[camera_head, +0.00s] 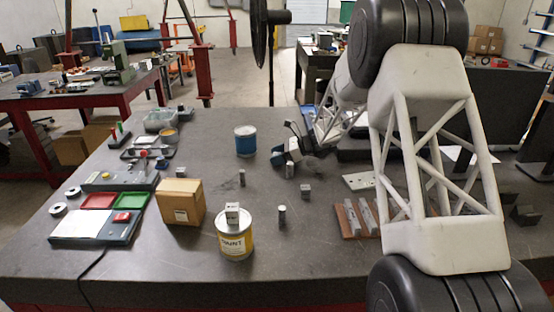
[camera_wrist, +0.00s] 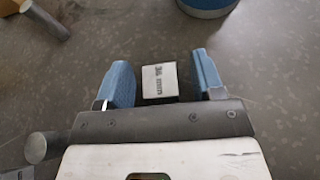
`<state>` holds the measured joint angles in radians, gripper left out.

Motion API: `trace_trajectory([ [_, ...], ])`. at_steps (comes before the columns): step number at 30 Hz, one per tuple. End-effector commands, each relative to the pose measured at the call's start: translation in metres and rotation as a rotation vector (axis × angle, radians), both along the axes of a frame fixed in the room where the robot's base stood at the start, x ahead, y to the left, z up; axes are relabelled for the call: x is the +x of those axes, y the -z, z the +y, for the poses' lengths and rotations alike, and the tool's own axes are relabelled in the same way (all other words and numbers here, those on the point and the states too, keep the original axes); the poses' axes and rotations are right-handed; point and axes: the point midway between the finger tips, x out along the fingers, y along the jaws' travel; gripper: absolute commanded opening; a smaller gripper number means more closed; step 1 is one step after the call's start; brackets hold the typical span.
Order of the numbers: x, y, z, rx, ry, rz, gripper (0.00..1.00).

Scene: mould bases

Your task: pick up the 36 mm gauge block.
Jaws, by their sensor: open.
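In the wrist view a small pale grey block (camera_wrist: 160,82) with dark markings on its face lies between my two blue fingertips. The marking looks like a size in mm, but I cannot read it surely. My gripper (camera_wrist: 165,82) is open, with a narrow gap on each side of the block. In the head view my gripper (camera_head: 284,160) is low over the middle of the table, right of the blue can; I cannot make out the block between the fingers there. Another block (camera_head: 306,191) stands nearer the viewer, and one more block (camera_head: 232,212) sits on the yellow paint can.
The blue can (camera_head: 245,141) also shows at the wrist view's top edge (camera_wrist: 208,4). The paint can (camera_head: 235,240), a cardboard box (camera_head: 180,203) and a metal cylinder (camera_head: 282,215) stand nearer the viewer. A thin pin (camera_head: 242,178) stands left of my gripper. The table's (camera_head: 330,260) front is clear.

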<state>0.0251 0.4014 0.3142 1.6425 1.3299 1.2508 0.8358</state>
Motion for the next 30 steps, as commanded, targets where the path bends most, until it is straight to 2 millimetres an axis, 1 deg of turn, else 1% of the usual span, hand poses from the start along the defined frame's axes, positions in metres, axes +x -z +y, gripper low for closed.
trace_trajectory([
  [12, 0.0000, -0.0003, -0.0004, 0.000, 0.000, 0.000, 0.62],
  [24, 0.0000, -0.0003, -0.0004, 0.000, 0.000, 0.000, 0.01],
  [30, 0.0001, -0.0009, -0.0004, 0.000, 0.000, -0.001, 0.01],
])
